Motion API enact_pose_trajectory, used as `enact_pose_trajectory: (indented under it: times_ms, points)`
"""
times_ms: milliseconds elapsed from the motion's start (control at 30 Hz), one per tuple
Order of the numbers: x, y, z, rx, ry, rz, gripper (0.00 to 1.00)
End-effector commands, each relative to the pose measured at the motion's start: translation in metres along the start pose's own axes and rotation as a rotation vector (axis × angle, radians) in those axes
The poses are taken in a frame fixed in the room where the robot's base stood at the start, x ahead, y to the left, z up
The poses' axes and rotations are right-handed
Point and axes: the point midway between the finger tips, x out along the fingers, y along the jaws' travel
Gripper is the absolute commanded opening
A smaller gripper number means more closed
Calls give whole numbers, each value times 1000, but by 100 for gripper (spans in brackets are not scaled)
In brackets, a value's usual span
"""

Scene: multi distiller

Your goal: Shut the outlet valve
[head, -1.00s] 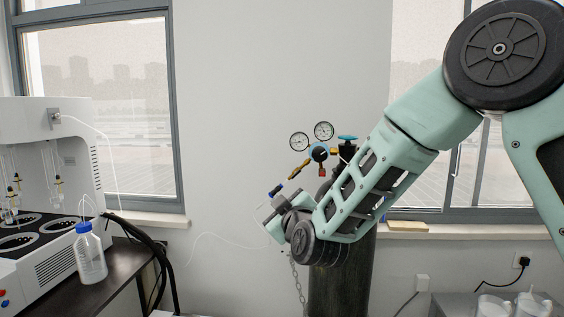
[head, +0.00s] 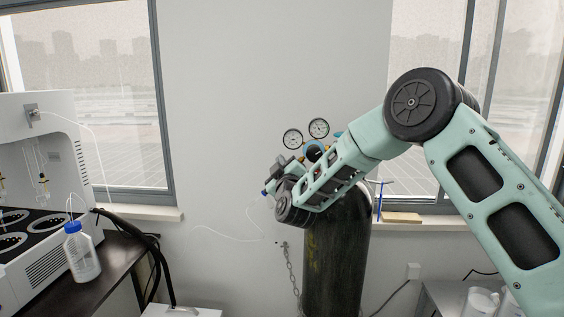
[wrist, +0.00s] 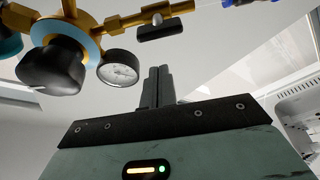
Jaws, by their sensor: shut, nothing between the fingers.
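The outlet valve (wrist: 160,30) shows in the wrist view as a black lever handle under a brass pipe. The lever looks roughly in line with the pipe. My gripper (wrist: 157,70) is shut and empty, with its fingertips below the lever in the picture and seemingly apart from it. The regulator has a big black knob (wrist: 55,68), and a gauge (wrist: 118,68) is left of my fingers. In the head view the pressure gauges (head: 306,134) show above my wrist, which hides most of the outlet pipe and lever.
A dark gas cylinder (head: 335,260) stands against the wall, with a chain (head: 289,268) beside it. A white instrument (head: 35,130) and a blue-capped bottle (head: 81,252) are on the dark bench at left. A thin white tube hangs by the wall.

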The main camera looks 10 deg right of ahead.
Motion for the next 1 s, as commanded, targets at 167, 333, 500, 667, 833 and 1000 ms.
enact_pose_trajectory:
  times_ms: [167,333,500,667,833,1000]
  points:
    - [-9,0,24,-2,-6,-6,0]
    - [-13,0,31,-1,-4,-4,0]
    - [-14,-1,32,-1,-3,-4,0]
    - [-14,-1,32,0,-3,-4,0]
    - [-14,-2,34,18,-3,3,0]
    - [-14,-2,34,51,-3,15,0]
